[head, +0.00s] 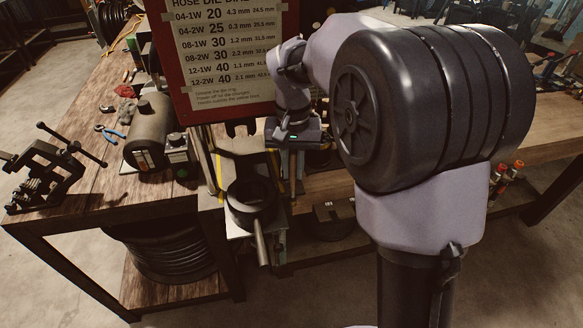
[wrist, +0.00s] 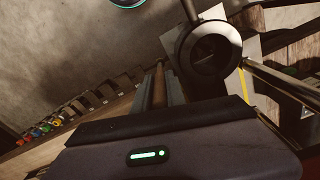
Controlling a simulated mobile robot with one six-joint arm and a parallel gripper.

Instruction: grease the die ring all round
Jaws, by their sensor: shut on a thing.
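A round dark ring (head: 250,199), which looks like the die ring, sits on a pale metal stand below the sign. A pale rod (head: 261,243) sticks out from its front. In the wrist view the ring (wrist: 210,48) faces me at the upper right, its dark opening looking empty. My gripper (head: 293,146) is just right of and above the ring, apart from it and pointing down.
A red-framed sign (head: 222,55) stands close behind the ring. The left bench (head: 88,170) bears a clamp-like tool (head: 45,175), a grey cylinder (head: 150,130) and blue pliers (head: 113,135). A hose coil (head: 168,250) lies beneath. The floor in front is clear.

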